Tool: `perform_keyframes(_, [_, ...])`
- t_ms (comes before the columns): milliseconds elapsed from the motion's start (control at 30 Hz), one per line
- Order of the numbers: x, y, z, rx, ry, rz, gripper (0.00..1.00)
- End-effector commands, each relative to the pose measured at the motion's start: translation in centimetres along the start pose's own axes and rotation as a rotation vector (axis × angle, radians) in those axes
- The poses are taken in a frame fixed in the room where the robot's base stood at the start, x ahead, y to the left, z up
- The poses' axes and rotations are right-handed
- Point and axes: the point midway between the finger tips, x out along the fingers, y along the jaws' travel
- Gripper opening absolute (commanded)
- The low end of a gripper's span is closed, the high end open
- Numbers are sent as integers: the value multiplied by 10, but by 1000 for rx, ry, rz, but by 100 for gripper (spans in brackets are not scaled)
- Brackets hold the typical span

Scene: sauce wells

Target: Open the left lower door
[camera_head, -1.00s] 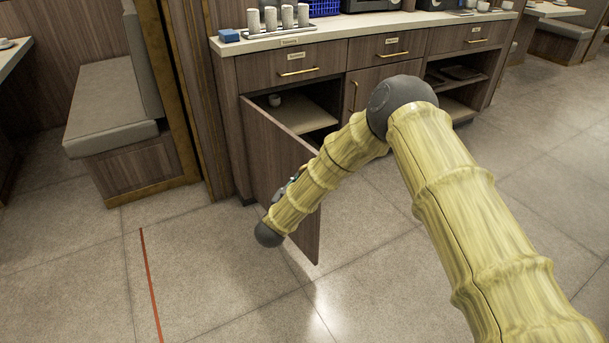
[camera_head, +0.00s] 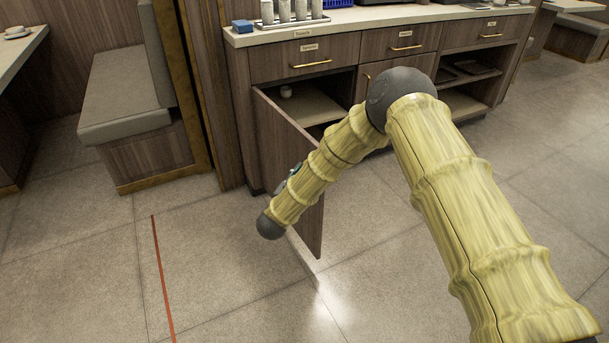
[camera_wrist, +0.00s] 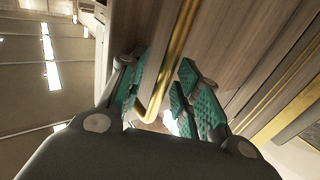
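The left lower door (camera_head: 275,132) is a brown wood panel hinged at its left side. It stands swung wide out from the cabinet, and the compartment (camera_head: 310,106) behind it is open. My gripper (camera_head: 288,178) is at the door's outer face, mostly hidden by my arm in the head view. In the wrist view, the brass handle (camera_wrist: 176,60) passes between the teal finger pads of my gripper (camera_wrist: 163,100). The pads stand apart, with a visible gap. Whether either pad touches the handle is unclear.
Drawers with brass handles (camera_head: 311,64) are above. A booth bench (camera_head: 128,92) is to the left. The tiled floor (camera_head: 235,285) before the door is clear, with a red line (camera_head: 163,285).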

Motion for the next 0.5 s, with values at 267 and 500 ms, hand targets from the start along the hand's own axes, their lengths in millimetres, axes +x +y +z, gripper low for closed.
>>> perform_keyframes(267, [-11, -1, 1, 0, -1, -1, 33])
perform_keyframes(500, [-51, -1, 1, -1, -3, -3, 33])
